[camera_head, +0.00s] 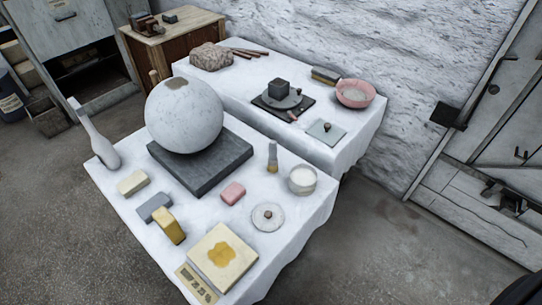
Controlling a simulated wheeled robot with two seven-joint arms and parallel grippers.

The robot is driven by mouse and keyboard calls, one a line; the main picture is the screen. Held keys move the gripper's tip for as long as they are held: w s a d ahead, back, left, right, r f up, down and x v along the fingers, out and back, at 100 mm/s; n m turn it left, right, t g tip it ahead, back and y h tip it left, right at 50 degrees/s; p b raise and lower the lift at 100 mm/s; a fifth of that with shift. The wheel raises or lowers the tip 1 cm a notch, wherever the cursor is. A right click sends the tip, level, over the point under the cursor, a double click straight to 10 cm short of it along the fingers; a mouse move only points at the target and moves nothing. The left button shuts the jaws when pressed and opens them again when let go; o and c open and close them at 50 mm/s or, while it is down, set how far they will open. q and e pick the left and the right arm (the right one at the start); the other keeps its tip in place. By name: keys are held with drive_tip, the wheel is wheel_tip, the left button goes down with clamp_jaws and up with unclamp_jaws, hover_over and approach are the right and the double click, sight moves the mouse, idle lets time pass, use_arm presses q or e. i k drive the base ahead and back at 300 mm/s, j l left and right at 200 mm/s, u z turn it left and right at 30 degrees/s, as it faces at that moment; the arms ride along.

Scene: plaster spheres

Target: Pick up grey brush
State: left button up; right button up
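A small upright item with a grey upper part and a yellowish lower part (272,157) stands on the front table, left of a white jar; it looks like a short brush, but it is too small to be sure. Neither gripper is in view.
The front table (268,240) holds a large plaster sphere (185,115) on a dark slab (205,172), a pale bottle-shaped thing (97,138), the white jar (302,180), a lidded disc (267,217), several coloured blocks and a stained board (222,258). The back table has a pink bowl (354,94).

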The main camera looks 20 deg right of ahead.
sight(272, 167)
drive_tip(key=l+u, duration=0.35)
drive_tip(key=l, duration=0.3)
drive_tip(key=l+u, duration=0.3)
drive_tip(key=l, duration=0.4)
drive_tip(key=l+u, duration=0.35)
drive_tip(key=l, duration=0.3)
drive_tip(key=k, duration=0.05)
